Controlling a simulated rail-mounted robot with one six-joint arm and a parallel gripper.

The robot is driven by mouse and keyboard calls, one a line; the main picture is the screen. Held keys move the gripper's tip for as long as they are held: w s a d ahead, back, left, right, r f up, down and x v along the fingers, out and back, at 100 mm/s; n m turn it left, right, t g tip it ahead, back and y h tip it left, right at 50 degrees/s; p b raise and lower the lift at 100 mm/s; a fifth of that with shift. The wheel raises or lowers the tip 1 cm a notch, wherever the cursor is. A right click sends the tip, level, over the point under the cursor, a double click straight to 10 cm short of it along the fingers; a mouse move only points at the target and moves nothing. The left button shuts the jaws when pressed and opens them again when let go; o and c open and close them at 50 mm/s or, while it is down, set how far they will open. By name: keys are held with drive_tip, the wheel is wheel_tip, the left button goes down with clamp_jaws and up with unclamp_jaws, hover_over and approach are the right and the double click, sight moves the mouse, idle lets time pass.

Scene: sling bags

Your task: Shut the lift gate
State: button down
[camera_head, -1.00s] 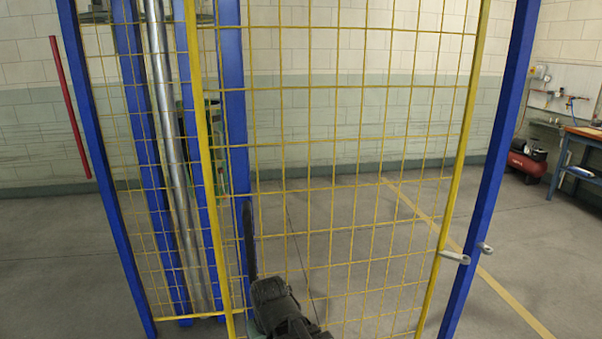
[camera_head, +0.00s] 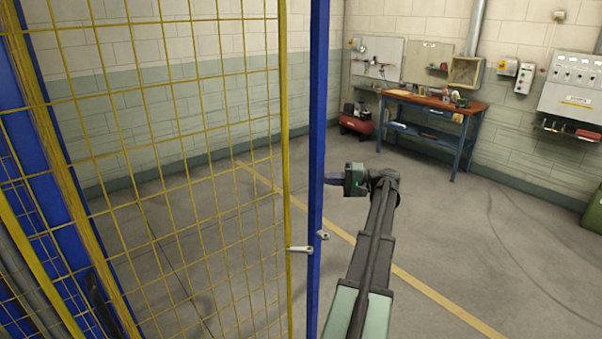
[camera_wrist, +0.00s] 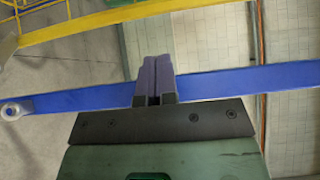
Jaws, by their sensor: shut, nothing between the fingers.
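The lift gate is a yellow mesh panel (camera_head: 190,150) whose upright edge bar (camera_head: 285,130) stands close beside the blue post (camera_head: 318,120), with a narrow gap showing between them. A grey latch tab (camera_head: 299,249) sticks out from the gate's edge, and a grey eye (camera_head: 323,235) is on the post. In the wrist view the eye (camera_wrist: 12,110) is apart from the yellow bar (camera_wrist: 110,20). My gripper (camera_head: 328,181) is shut and empty, beside the post on its right. Its fingers (camera_wrist: 155,65) overlap the post (camera_wrist: 240,80) in the wrist view; contact is unclear.
A workbench (camera_head: 430,108) with a wooden top and a red compressor (camera_head: 356,119) stand by the back walls. Wall panels (camera_head: 572,90) hang at the right. The floor (camera_head: 480,240) right of my arm is open.

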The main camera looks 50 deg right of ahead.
drive_tip(key=x, duration=1)
drive_tip(key=shift+a, duration=0.1)
